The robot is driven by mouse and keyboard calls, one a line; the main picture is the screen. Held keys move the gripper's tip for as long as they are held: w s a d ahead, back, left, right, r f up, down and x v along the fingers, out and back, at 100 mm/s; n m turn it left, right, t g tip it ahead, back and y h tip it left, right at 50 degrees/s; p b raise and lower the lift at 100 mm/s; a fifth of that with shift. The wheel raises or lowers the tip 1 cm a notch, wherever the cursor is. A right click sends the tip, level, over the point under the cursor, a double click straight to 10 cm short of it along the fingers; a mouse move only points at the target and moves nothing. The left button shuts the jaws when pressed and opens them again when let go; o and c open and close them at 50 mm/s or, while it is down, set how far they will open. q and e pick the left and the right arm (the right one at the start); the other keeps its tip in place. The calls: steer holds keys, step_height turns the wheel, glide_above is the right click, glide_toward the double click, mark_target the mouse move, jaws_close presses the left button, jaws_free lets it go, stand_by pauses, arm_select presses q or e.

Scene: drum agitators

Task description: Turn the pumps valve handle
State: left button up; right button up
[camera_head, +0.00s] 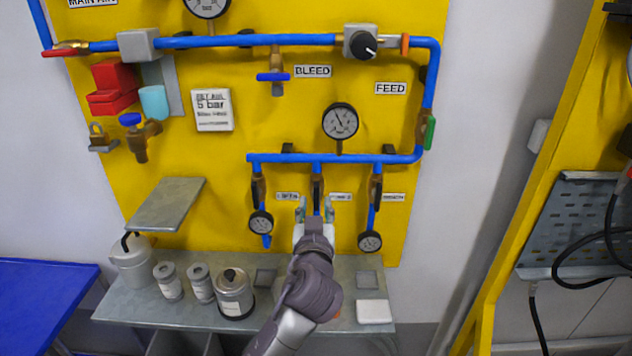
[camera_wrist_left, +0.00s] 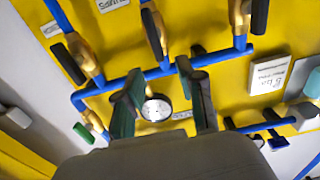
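The pumps valve is the middle of three brass valves with dark handles on the blue pipes below the manifold. Its handle (camera_head: 317,188) hangs along the middle pipe, beside a small label that is hard to read. In the left wrist view, which is turned over, the same handle (camera_wrist_left: 154,34) shows at the top. My left gripper (camera_head: 315,211) is open just below this valve, its greenish fingertips on either side of the middle pipe. In the left wrist view the gripper (camera_wrist_left: 163,66) has nothing between its fingers, and the handle lies beyond the tips. My right gripper is out of view.
Similar valves hang left (camera_head: 258,190) and right (camera_head: 376,188), with gauges (camera_head: 261,223) (camera_head: 370,241) below them. A larger gauge (camera_head: 340,121) sits above. A grey shelf (camera_head: 135,309) below holds cans and a white jug (camera_head: 132,262). A yellow frame (camera_head: 535,185) stands at right.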

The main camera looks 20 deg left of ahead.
mark_target(316, 190)
arm_select(q)
steer(key=p+x, duration=0.2)
steer(key=x, duration=0.6)
steer(key=shift+s, duration=0.1)
steer(key=shift+c, duration=0.3)
steer(key=shift+f, duration=0.1)
jaws_close()
